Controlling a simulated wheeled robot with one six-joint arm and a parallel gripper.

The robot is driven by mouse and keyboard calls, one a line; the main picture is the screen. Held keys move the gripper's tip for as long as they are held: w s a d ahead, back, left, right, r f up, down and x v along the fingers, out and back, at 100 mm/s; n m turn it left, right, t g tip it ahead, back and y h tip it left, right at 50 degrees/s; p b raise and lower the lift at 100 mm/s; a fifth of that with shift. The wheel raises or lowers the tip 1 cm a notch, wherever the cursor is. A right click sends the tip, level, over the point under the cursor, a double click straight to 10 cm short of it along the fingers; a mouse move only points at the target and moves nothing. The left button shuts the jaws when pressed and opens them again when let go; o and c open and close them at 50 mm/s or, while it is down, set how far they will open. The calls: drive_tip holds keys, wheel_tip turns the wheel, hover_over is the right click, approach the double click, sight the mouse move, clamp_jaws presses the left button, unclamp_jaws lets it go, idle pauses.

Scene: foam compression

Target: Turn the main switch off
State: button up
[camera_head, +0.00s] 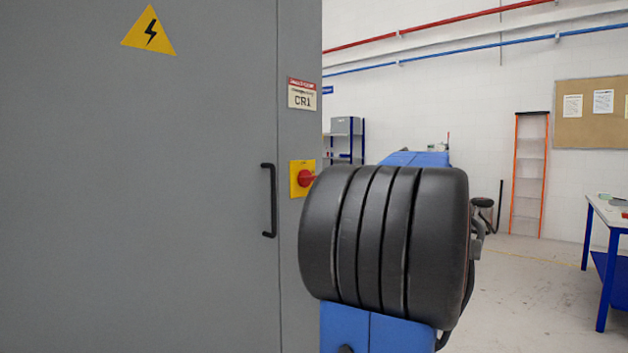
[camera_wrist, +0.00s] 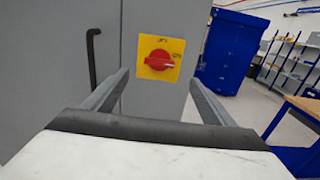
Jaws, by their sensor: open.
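The main switch is a red rotary knob on a yellow plate on the front of a grey cabinet. In the head view the plate (camera_head: 296,179) shows at the cabinet's right edge, partly covered by my arm. In the wrist view the red knob (camera_wrist: 159,61) is fully visible, its handle lying roughly level, with small lettering at the top and right of the plate. My gripper (camera_wrist: 158,82) is open and empty; its two fingers stand either side of the switch in the picture, apart from it. My arm hides the gripper in the head view.
The grey cabinet (camera_head: 150,200) fills the left, with a black door handle (camera_head: 269,200) left of the switch. A "CR1" label (camera_head: 302,94) sits above it. A blue cabinet (camera_wrist: 230,50) and a workbench (camera_wrist: 300,115) stand to the right. Open floor (camera_head: 520,290) lies right of my arm.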

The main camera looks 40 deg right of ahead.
sight(308, 179)
drive_tip(key=w+a, duration=0.1)
drive_tip(key=w, duration=1.2)
drive_tip(key=shift+s, duration=0.1)
drive_tip(key=c, duration=1.1)
